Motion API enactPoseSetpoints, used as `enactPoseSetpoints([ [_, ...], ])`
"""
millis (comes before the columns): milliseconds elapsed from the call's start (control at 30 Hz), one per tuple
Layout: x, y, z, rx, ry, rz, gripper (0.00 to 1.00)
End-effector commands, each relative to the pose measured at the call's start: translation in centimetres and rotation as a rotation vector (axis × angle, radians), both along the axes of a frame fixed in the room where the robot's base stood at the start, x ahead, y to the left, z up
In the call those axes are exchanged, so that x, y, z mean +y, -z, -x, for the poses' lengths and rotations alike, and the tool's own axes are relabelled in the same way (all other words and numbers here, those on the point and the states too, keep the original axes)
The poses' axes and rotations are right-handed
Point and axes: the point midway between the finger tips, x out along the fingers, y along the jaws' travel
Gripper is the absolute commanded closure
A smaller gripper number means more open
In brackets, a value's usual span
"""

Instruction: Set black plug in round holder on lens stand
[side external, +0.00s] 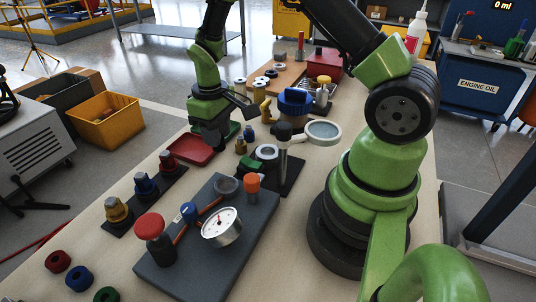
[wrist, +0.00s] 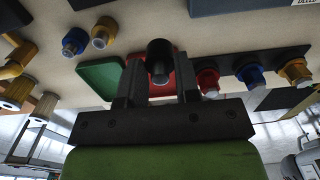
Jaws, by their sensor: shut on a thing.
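My gripper (side external: 212,138) is low over the table beside the red tray, pointing down. In the wrist view its two fingers (wrist: 160,72) are closed around the black plug (wrist: 160,56), a dark cylinder with a pale end. The plug cannot be made out in the side view. The lens stand (side external: 290,186) is right of my gripper: a dark base, a metal post with a black top, and a round magnifying lens (side external: 322,131) on an arm. A pale round holder (side external: 267,152) is on the stand beside the post; its middle looks empty.
The red tray (side external: 187,150) is by my gripper; a green tray (wrist: 101,76) is beside it. A rack with red, blue and yellow fittings (side external: 146,188) is at left. A grey board (side external: 187,272) with a dial gauge lies in front. Small blue and brass fittings (side external: 244,140) stand between gripper and stand.

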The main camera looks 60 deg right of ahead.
Motion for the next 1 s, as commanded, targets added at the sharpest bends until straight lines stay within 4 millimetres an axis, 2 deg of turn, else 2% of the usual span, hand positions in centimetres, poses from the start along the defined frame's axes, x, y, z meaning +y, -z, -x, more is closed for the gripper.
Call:
enactPoseSetpoints([
  [367,-0.5,-0.3,0.4,-0.001,0.002,0.000,0.91],
  [467,-2.1,-1.0,2.0,-0.001,0.009,0.000,0.91],
  [600,-4.6,-2.4,5.5,-0.001,0.010,0.000,0.91],
  [733,-5.9,-3.1,8.1,0.000,0.006,0.000,0.91],
  [833,-6.2,-3.2,9.0,0.001,0.002,0.000,0.91],
  [1000,-6.2,-2.2,9.2,0.003,-0.001,-0.002,0.91],
])
